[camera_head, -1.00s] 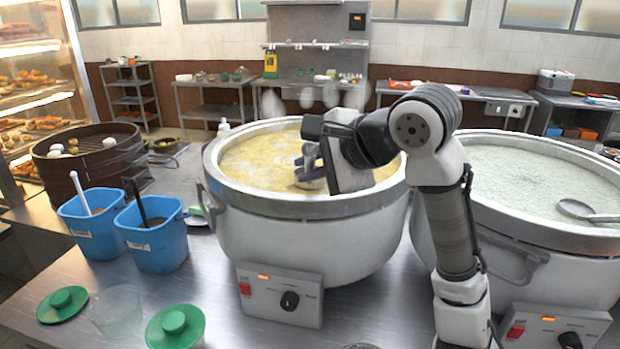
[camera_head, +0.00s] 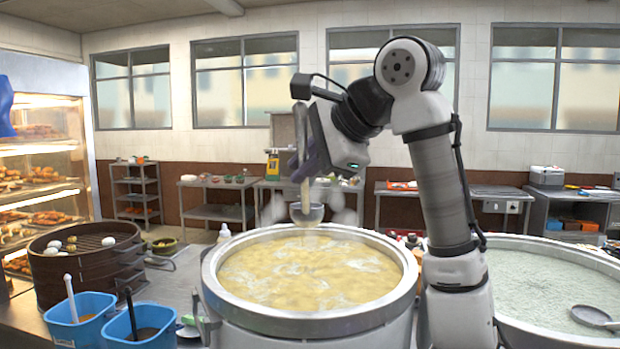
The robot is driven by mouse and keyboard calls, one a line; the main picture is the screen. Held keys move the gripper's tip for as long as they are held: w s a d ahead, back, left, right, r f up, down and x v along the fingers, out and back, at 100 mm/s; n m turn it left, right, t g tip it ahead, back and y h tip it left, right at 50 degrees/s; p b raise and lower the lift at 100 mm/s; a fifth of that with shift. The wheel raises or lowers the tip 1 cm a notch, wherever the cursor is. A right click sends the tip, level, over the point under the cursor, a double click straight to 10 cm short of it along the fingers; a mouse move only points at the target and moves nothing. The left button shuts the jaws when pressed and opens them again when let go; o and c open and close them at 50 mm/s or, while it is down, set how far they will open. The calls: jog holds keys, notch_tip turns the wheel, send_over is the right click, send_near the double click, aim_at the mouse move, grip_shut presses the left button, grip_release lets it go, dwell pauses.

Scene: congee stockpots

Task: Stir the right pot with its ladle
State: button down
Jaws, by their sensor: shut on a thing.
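The right pot (camera_head: 492,286) is a large white stockpot of pale greenish-white congee. A grey ladle (camera_head: 592,316) rests in it at the right, its bowl on the congee and its handle running out of the frame. The left pot (camera_head: 222,319) holds yellowish congee. My gripper (camera_head: 309,160) is above the left pot's back part, shut on the handle of another ladle (camera_head: 305,205). That ladle hangs upright, its bowl lowest and clear of the congee. My arm hides part of the right pot's left side.
Blue tubs (camera_head: 84,328) with utensils and a dark round steamer (camera_head: 75,271) stand at left. A lit food cabinet (camera_head: 40,75) is behind them. Side tables (camera_head: 213,205) line the back wall. The air above the right pot is clear.

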jog(key=w+a+m+g+h+p, duration=0.1)
jog(key=w+a+m+p, duration=0.2)
jog(key=w, duration=0.5)
jog(key=w+a+m+g+p, duration=0.1)
jog(key=w+a+p, duration=0.25)
jog(key=w, duration=0.35)
notch_tip(320, 180, down, 17)
jog(key=b, duration=0.3)
jog(key=shift+w+d+r, duration=0.2)
jog(key=shift+w+d, duration=0.05)
jog(key=shift+d, duration=0.2)
jog(key=shift+a, duration=0.1)
